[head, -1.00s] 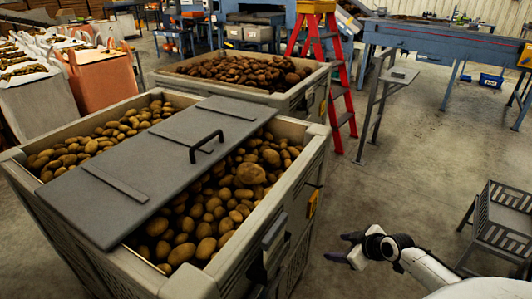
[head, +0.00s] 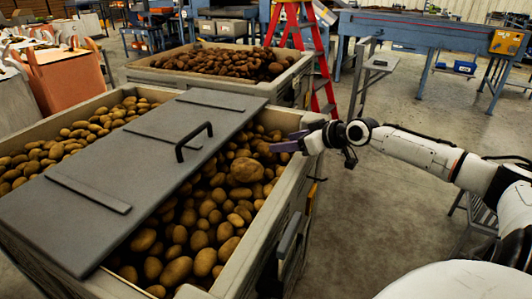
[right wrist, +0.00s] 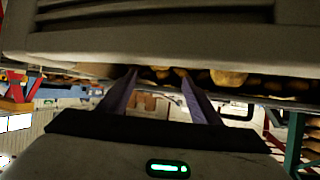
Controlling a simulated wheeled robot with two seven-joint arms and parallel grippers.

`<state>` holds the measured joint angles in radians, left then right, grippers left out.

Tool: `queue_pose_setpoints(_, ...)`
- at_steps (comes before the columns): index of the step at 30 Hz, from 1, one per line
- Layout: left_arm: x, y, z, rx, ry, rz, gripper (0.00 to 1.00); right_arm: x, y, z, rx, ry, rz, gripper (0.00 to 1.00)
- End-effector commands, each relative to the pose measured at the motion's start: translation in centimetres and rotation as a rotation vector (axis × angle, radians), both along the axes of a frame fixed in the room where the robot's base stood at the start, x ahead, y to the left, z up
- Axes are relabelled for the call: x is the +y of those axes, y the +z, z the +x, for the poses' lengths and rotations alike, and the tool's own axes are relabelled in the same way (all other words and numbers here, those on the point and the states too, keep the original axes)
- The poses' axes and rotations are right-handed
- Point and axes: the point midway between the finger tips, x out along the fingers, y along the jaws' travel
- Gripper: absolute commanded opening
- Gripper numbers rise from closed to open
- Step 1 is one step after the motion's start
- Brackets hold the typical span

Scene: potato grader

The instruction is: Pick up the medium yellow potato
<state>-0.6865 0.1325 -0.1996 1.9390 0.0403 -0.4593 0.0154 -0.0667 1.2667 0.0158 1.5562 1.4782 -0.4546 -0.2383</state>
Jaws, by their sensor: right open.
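Many yellow-brown potatoes (head: 205,212) fill the near crate (head: 276,212). I cannot tell which one is the medium yellow potato. One larger potato (head: 246,170) lies on top near the right side of the pile. My right gripper (head: 284,146) is open and empty at the crate's right rim, its purple fingers pointing left toward the pile. In the right wrist view the open fingers (right wrist: 160,88) reach toward the crate rim (right wrist: 60,45), with some potatoes (right wrist: 229,77) partly showing beyond it. My left gripper is not in view.
A grey lid (head: 120,170) with a black handle (head: 194,142) lies across the near crate and covers part of the potatoes. A second crate (head: 200,84) of potatoes stands behind. A red ladder (head: 323,65) and a blue conveyor table (head: 420,35) stand farther back. Open floor lies to the right.

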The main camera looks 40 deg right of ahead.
Motion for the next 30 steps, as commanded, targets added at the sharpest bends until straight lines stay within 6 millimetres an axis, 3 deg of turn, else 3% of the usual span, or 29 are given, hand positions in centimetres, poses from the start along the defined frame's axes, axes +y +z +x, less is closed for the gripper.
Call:
queue_pose_setpoints(16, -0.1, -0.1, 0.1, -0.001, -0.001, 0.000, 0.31, 0.3, -1.7, 2.8, -0.001, -0.001, 0.000, 0.58)
queue_pose_setpoints(24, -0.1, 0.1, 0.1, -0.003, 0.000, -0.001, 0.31, 0.8, -3.7, 5.6, -0.003, -0.002, 0.002, 0.58)
queue_pose_setpoints(30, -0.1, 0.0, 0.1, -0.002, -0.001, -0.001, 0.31, 0.9, -4.3, 6.6, 0.001, 0.000, -0.001, 0.58)
